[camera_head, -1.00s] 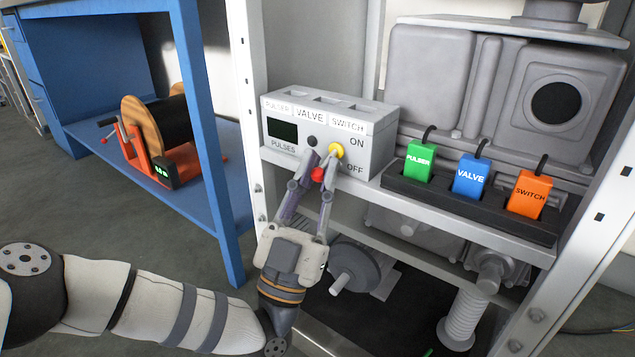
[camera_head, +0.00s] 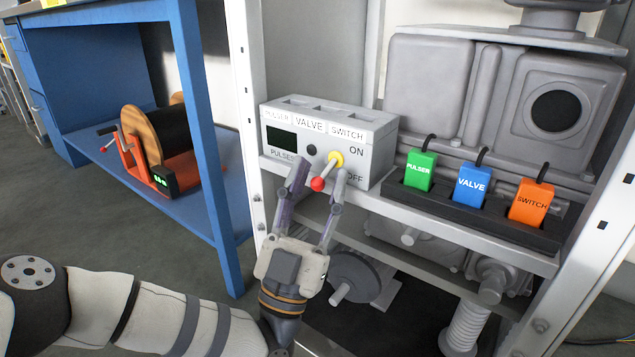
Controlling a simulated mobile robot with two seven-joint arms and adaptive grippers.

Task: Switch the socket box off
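The grey socket box (camera_head: 380,160) sits on the shelf of a white frame, with PULSER, VALVE and SWITCH labels and a dark display. On its front is a toggle lever with a yellow base (camera_head: 336,158) and a red ball tip (camera_head: 317,184), beside the ON and OFF marks. The lever sticks out and slants down to the left in the picture. My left gripper (camera_head: 319,170) is open, its two fingers spread to either side of the lever; the red tip shows between them. I cannot tell whether a finger touches it. My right gripper is not in view.
Green (camera_head: 420,171), blue (camera_head: 471,186) and orange (camera_head: 531,204) plugs stand in a black strip (camera_head: 400,193) right of the box. Frame posts rise on both sides. A reel (camera_head: 150,135) sits on the blue bench at left. Grey machinery lies behind and below.

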